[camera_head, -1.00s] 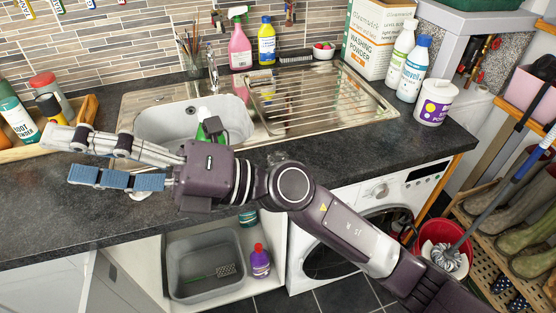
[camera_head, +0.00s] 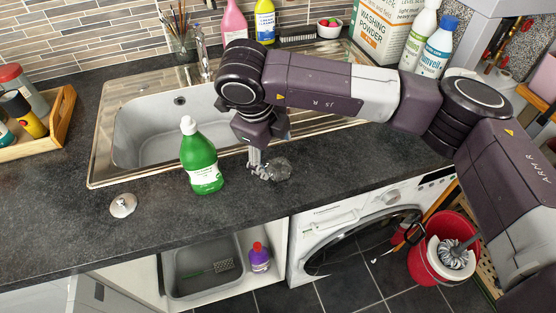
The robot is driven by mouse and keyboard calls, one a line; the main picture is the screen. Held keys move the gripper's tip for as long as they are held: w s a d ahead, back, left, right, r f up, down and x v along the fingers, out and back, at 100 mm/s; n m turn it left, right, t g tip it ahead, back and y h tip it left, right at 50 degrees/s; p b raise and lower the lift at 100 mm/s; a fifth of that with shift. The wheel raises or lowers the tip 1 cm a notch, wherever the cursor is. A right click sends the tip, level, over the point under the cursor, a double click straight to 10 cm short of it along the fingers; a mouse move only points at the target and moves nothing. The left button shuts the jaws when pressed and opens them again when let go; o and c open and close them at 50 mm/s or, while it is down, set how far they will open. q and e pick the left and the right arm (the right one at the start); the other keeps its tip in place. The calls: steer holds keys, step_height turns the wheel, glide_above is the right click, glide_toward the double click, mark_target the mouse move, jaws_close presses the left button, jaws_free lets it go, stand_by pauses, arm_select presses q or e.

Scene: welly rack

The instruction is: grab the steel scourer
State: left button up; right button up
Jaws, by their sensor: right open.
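The steel scourer (camera_head: 280,168) is a small silvery clump on the dark worktop, in front of the sink and right of a green bottle. My right gripper (camera_head: 264,168) points down at the worktop, open, with its fingers right beside the scourer's left side. I cannot tell whether they touch it. Part of the fingers is hidden under the wrist. My left gripper is not in view.
The green bottle (camera_head: 200,158) stands close on the left of the gripper. A round metal sink plug (camera_head: 122,205) lies on the worktop (camera_head: 60,220) further left. The sink (camera_head: 150,135) is behind, and the worktop's front edge is near.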

mark_target(277, 166)
steer(key=f, duration=0.1)
steer(key=f+p, duration=0.2)
steer(key=shift+d, duration=0.25)
steer(key=shift+p+x, duration=0.35)
steer(key=shift+x, duration=0.9)
steer(key=shift+w+f, duration=0.2)
steer(key=shift+f, duration=0.2)
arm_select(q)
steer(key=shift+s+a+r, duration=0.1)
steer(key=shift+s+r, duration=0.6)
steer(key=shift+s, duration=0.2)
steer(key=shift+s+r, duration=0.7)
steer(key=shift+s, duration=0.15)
arm_select(e)
steer(key=c, duration=0.9)
